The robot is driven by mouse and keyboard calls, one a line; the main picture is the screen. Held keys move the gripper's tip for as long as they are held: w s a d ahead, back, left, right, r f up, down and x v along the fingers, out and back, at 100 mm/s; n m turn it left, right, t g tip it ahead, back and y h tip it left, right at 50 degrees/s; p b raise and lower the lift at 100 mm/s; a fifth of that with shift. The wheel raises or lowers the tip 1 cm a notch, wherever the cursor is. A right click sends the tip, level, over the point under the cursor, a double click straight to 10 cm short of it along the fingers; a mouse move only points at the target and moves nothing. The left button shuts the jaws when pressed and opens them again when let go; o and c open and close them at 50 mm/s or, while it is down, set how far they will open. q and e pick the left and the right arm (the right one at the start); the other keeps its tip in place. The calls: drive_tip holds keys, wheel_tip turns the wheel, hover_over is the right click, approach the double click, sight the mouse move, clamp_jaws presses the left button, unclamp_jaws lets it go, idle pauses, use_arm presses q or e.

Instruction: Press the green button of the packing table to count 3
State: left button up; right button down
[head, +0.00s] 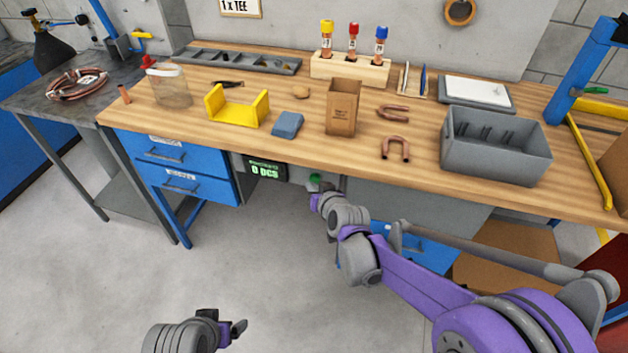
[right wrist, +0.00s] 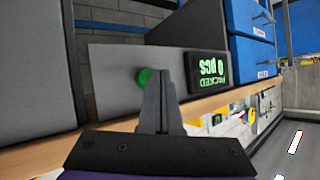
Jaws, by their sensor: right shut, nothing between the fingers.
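The green button (head: 314,179) is on the grey front panel under the packing table's (head: 240,150) top. The counter display (head: 266,171) beside it reads 0 PCS in green; it looks upside down in the right wrist view (right wrist: 208,73). My right gripper (head: 316,196) is shut and empty, just in front of the button. In the right wrist view its fingertips (right wrist: 160,72) show beside the green button (right wrist: 143,78), partly covering the panel; I cannot tell whether they touch it. My left gripper (head: 224,322) is low over the floor, away from the table; its jaw state is unclear.
The tabletop holds a grey bin (head: 495,145), a brown box (head: 342,107), a yellow bracket (head: 237,106) and a tube rack (head: 350,72). Blue drawers (head: 177,168) hang left of the display. The floor (head: 110,290) in front is clear.

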drive_tip(key=shift+w+d, duration=0.2)
drive_tip(key=shift+w, duration=0.3)
idle(0.8)
drive_tip(key=shift+s, duration=0.15)
drive_tip(key=shift+s+a, duration=0.3)
drive_tip(key=shift+s, duration=0.45)
drive_tip(key=shift+s, duration=0.1)
use_arm(q)
drive_tip(key=shift+r, duration=0.1)
use_arm(e)
drive_tip(key=s, duration=0.1)
drive_tip(key=s+a, duration=0.1)
drive_tip(key=s, duration=0.2)
drive_tip(key=shift+s+a, duration=0.3)
idle(2.3)
